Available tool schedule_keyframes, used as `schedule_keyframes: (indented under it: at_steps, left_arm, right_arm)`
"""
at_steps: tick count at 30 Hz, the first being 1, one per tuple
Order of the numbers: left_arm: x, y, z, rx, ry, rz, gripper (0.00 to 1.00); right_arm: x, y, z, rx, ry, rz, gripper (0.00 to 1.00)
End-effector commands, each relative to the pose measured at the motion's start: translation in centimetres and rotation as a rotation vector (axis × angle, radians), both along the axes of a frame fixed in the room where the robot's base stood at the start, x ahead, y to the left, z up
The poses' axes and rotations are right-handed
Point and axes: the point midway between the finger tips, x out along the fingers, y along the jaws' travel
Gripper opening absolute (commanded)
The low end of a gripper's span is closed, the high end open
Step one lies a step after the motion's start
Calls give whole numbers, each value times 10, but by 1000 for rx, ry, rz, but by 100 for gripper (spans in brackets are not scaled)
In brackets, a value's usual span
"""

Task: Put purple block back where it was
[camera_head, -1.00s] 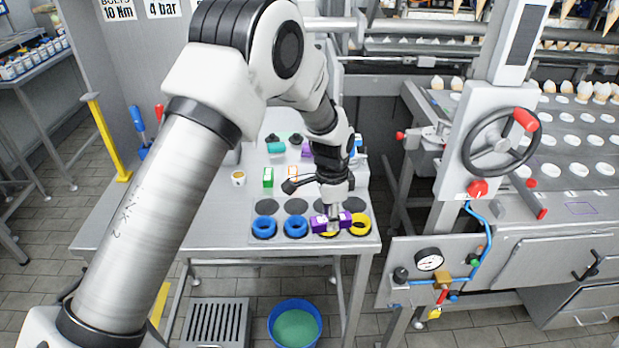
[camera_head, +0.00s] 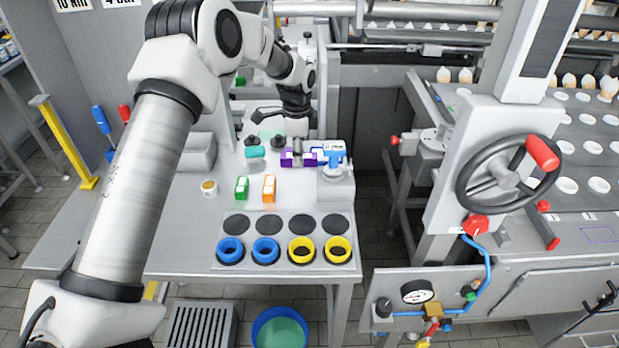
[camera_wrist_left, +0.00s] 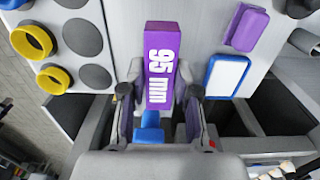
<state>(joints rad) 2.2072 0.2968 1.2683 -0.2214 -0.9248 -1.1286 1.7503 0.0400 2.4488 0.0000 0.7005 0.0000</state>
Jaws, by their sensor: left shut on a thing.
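My left gripper (camera_head: 298,148) is shut on the purple block (camera_head: 288,159). A second, flat purple piece (camera_wrist_left: 247,27) lies on the table beside the blue-framed white piece (camera_wrist_left: 227,75). Whether the held block touches anything beneath it cannot be told. My right gripper is not in view.
Blue rings (camera_head: 231,250) and yellow rings (camera_head: 302,250) sit in the front row, with bare dark discs (camera_head: 302,224) behind them. A green block (camera_head: 242,188) and an orange block (camera_head: 269,188) stand mid-table. A teal piece (camera_head: 255,152) is left of the gripper. A handwheel (camera_head: 508,176) stands right.

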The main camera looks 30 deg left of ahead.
Motion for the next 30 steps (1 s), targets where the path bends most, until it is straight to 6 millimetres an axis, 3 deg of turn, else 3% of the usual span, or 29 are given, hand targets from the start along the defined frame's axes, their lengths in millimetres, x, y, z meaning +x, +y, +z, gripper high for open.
schedule_keyframes:
  at_steps: [6,15,26,27,29,30]
  left_arm:
    - [-2,0,-45,-1,5,0,0]
    - [-2,0,-90,0,4,1,0]
    - [-2,0,-99,-1,2,1,0]
    - [-2,0,-98,-1,2,1,38]
    - [-2,0,-98,-1,3,1,56]
    - [-2,0,-98,-1,3,0,56]
  right_arm:
    - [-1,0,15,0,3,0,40]
    - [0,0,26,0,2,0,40]
    - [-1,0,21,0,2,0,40]
    - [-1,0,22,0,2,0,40]
    - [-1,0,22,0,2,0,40]
    - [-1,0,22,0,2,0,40]
